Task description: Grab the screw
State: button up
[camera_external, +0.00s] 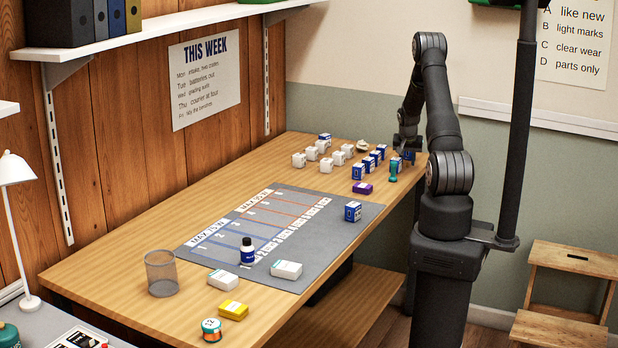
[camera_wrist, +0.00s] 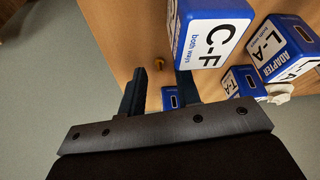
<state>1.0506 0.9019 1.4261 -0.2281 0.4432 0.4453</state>
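A small brass-coloured piece (camera_wrist: 160,64) lies on the wooden table in the wrist view; it may be the screw, but it is too small to be sure. I cannot make it out in the external view. My gripper (camera_wrist: 160,80) is open, with its two dark fingers apart and the brass piece showing just beyond the gap between their tips. A blue box (camera_wrist: 170,98) shows between the fingers; I cannot tell whether they touch it. In the external view my gripper (camera_external: 408,148) is low at the far right end of the table.
Blue-and-white adapter boxes, one marked C-F (camera_wrist: 216,40) and one marked L-A (camera_wrist: 288,48), stand close to the right finger. Several white boxes (camera_external: 312,153), a teal item (camera_external: 394,168) and a purple box (camera_external: 363,188) are nearby. The table edge is close.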

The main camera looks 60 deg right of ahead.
jog(key=shift+d+f, duration=0.1)
jog(key=shift+f, duration=0.1)
grip_shut()
dwell(0.3)
jog(key=shift+r, duration=0.4)
jog(key=r, duration=0.4)
jog(key=shift+s, duration=0.25)
jog(key=s+r, duration=0.6)
jog(key=s, duration=0.5)
jog(key=shift+a, duration=0.2)
jog(key=shift+r, duration=0.1)
